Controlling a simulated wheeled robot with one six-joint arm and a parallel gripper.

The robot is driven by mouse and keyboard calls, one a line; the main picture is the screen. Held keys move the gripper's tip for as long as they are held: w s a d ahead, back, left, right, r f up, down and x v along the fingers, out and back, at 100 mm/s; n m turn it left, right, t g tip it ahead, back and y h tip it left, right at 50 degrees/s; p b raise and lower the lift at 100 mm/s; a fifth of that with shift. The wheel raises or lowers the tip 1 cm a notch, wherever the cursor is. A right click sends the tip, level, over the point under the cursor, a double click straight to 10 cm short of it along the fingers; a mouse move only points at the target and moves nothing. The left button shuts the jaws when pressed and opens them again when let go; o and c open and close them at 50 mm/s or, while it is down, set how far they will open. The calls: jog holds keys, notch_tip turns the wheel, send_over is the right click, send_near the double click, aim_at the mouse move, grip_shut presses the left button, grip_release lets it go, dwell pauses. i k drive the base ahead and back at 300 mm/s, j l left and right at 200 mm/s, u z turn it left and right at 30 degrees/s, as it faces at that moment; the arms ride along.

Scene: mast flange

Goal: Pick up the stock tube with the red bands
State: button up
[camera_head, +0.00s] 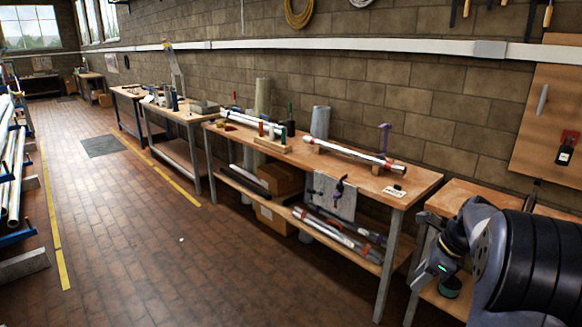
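A long pale tube with red bands near its ends (348,153) lies along the top of the nearer wooden workbench (415,178), by the wall. It seems to rest on small wooden blocks. Other tubes (240,119) lie farther left on the same bench, with a hint of red near them. More tubes, some with reddish parts (335,232), lie on its lower shelf. Which of these is the stock tube I cannot tell for sure. My gripper (422,284) is at the lower right, in front of the bench's right end and apart from the tubes. Its finger opening is not clear.
A purple clamp-like tool (384,138) stands behind the banded tube. A grey cloth (333,196) hangs over the bench's front edge. A second wooden bench (455,193) stands at the right. A tube rack (14,180) stands at left.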

aim_at(389, 166)
jog(key=i, duration=2.15)
jog(key=i+z, duration=0.15)
jog(key=i, duration=0.3)
jog(key=i+j+z, duration=0.1)
jog(key=i, duration=0.3)
jog(key=i+j+z, duration=0.15)
jog(key=i, duration=0.3)
jog(key=i+j+z, duration=0.15)
jog(key=i, duration=0.25)
